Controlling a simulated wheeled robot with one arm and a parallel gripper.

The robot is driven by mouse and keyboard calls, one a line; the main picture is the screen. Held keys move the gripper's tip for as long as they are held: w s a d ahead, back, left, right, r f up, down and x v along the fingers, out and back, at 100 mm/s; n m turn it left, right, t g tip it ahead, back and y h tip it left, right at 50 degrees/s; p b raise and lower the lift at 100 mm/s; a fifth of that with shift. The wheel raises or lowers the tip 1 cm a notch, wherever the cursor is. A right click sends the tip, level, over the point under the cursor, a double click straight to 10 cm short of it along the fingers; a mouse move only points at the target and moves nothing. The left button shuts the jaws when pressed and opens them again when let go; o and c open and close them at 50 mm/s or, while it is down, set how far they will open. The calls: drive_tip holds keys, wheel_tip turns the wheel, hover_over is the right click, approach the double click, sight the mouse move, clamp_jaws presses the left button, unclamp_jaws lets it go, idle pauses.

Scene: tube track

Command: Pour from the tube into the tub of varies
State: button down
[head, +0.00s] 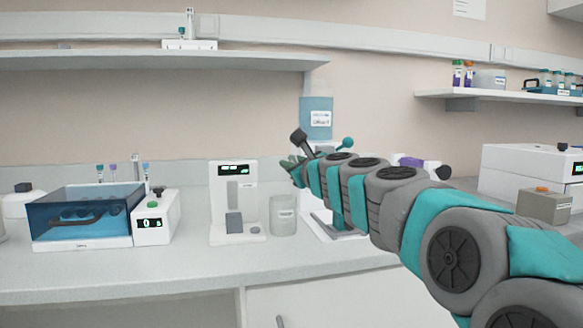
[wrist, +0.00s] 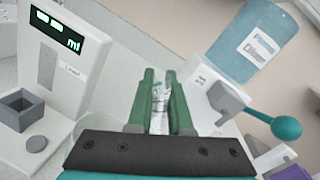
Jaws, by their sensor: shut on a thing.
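My gripper (head: 291,168) is raised above the bench, over the area of a clear open tub (head: 284,216). In the wrist view, its green fingers (wrist: 160,88) are shut on a clear tube (wrist: 160,104) with grey-white markings. Any contents of the tube are too small to tell. The tub stands upright on the bench, just right of a white device with a green display (head: 234,171). In the wrist view, only part of the tub's rim (wrist: 88,130) shows, left of the fingers and partly hidden by the gripper body.
A teal labelled container (head: 316,118) and a lever with a teal ball (head: 348,143) stand behind the arm. A blue-lidded bath (head: 82,215) and a small display unit (head: 152,222) are at left. A white machine (head: 530,170) is at right. The front bench strip is clear.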

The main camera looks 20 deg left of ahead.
drive_tip(key=shift+a, duration=0.1)
idle(0.3)
drive_tip(key=shift+w+d+m, duration=0.45)
drive_tip(key=shift+d+m, duration=0.15)
drive_tip(key=shift+m, duration=0.5)
drive_tip(key=m, duration=0.1)
drive_tip(key=w+d+m, duration=0.1)
drive_tip(key=m, duration=0.1)
drive_tip(key=shift+d, duration=0.1)
